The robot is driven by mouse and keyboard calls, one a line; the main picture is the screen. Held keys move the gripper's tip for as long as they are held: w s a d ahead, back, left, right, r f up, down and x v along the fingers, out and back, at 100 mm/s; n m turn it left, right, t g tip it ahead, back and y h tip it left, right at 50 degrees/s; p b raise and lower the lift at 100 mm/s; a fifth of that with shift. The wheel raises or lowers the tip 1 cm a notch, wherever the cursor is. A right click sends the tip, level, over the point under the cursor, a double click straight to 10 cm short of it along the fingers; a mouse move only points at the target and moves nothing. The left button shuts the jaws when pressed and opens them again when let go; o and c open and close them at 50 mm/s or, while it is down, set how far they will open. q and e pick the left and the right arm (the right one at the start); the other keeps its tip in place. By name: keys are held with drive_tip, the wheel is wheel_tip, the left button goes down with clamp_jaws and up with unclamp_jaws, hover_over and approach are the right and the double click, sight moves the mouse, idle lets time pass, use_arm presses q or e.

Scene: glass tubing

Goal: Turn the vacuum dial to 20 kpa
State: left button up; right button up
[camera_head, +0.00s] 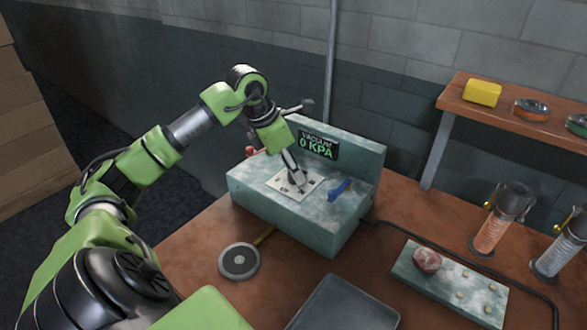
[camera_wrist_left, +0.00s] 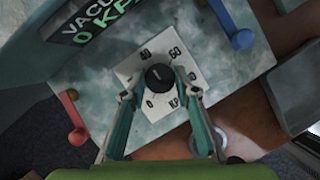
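The vacuum dial is a black round knob (camera_wrist_left: 159,77) on a white scale plate (camera_wrist_left: 148,108); the plate also shows in the head view (camera_head: 281,184) on top of a teal box (camera_head: 311,228). The box's display (camera_head: 317,146) reads VACUUM 0 KPA. My left gripper (camera_head: 294,179) reaches down over the dial. In the wrist view its two fingers (camera_wrist_left: 160,86) are apart, one on each side of the knob; I cannot tell whether they touch it. My right gripper is not seen.
A blue lever (camera_head: 340,188) and a red lever (camera_wrist_left: 76,128) flank the dial. A round grey disc (camera_head: 239,261) and a grey tray (camera_head: 343,306) lie in front.

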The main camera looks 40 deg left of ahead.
use_arm(q)
drive_tip(key=shift+n, duration=0.4)
drive_tip(key=shift+n+t+y+b, duration=0.3)
drive_tip(key=shift+n+y+b, duration=0.15)
drive_tip(key=shift+n, duration=0.55)
drive_tip(key=n, duration=0.1)
drive_tip(key=n+y, duration=0.1)
drive_tip(key=n, duration=0.1)
drive_tip(key=shift+d+r+y, duration=0.1)
drive_tip(key=shift+d+y, duration=0.1)
drive_tip(key=shift+y, duration=0.05)
drive_tip(key=n+y, duration=0.1)
drive_tip(key=n, duration=0.2)
drive_tip(key=n+y, duration=0.1)
drive_tip(key=n, duration=0.2)
drive_tip(key=shift+w+d+g, duration=0.1)
drive_tip(key=shift+g, duration=0.3)
drive_tip(key=o, duration=1.1)
